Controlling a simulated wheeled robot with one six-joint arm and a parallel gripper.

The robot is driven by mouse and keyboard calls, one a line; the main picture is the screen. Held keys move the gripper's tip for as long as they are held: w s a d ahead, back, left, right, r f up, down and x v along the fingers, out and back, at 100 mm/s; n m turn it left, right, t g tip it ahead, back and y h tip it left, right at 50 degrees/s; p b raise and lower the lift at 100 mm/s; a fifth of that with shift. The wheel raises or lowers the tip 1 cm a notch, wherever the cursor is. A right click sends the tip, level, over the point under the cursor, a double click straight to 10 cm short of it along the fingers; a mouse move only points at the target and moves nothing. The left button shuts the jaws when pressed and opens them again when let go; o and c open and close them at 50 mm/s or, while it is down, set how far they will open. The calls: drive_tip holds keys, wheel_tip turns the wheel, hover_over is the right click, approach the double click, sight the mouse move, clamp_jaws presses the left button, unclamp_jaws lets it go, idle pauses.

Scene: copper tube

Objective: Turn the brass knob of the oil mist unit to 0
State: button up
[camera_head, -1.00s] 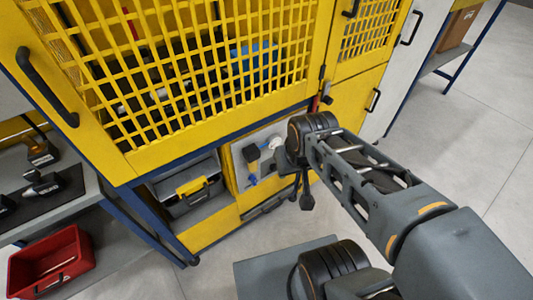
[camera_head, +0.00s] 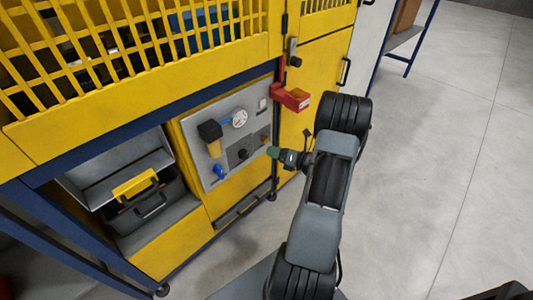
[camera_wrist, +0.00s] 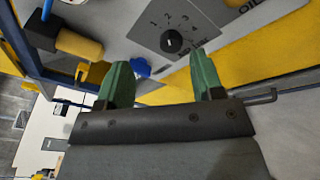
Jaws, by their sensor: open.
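The grey panel (camera_head: 197,110) of the unit is on the yellow machine front in the head view. A small brass-coloured knob (camera_head: 264,141) shows at its right side, close to my gripper (camera_head: 273,152). In the wrist view only a brown bit at the top edge may be this knob, so its setting cannot be read. A black knob (camera_wrist: 172,42) sits on a dark numbered plate beside a partly cut-off "OIL" label. My gripper (camera_wrist: 160,72) is open and empty, its two green fingers in front of the panel, apart from the black knob.
A blue knob (camera_head: 219,171), a yellow filter bowl (camera_head: 214,149) and a white gauge (camera_head: 239,118) are on the panel's left and middle. A red bin (camera_head: 291,98) juts out at its upper right. An open compartment with a toolbox (camera_head: 145,195) is left.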

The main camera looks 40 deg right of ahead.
sight(267, 141)
drive_tip(key=d+f+m+t+h+b, duration=0.2)
drive_tip(key=d+f+m+h, duration=0.2)
drive_tip(key=d+f+m, duration=0.2)
drive_tip(key=w, duration=0.4)
drive_tip(key=w+a+b, duration=0.1)
drive_tip(key=w, duration=0.3)
drive_tip(key=w+a+b, duration=0.1)
drive_tip(key=w, duration=0.2)
drive_tip(key=shift+w+a+r, duration=0.1)
drive_tip(key=shift+w+r, duration=0.1)
drive_tip(key=shift+w, duration=0.2)
drive_tip(key=shift+c, duration=0.2)
drive_tip(key=shift+n, duration=0.3)
drive_tip(key=c, duration=0.9)
